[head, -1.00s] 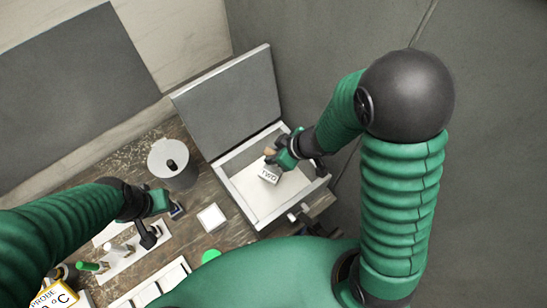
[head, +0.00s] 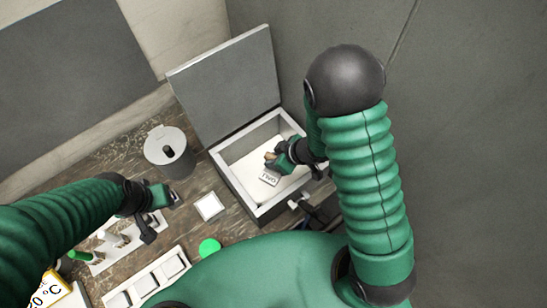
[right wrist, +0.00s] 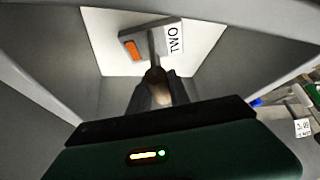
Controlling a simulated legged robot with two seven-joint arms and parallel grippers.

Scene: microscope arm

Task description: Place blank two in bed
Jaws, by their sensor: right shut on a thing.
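The bed is a grey open-lidded box (head: 232,142) on the table, with a pale floor inside. My right gripper (head: 272,160) is inside the box opening, shut on blank two (head: 269,178), a small block with a white label reading TWO. In the right wrist view, blank two (right wrist: 174,37) shows its TWO label, an orange patch and a thin stem that the fingers (right wrist: 155,82) grip. Whether it touches the box floor I cannot tell. My left gripper (head: 172,197) is over the table at the left, its jaw state unclear.
The raised lid (head: 225,85) stands at the back of the box. A grey lidded canister (head: 168,150), a white square tile (head: 209,206), a green disc (head: 209,247) and a white slotted tray (head: 148,283) are on the table left of the box.

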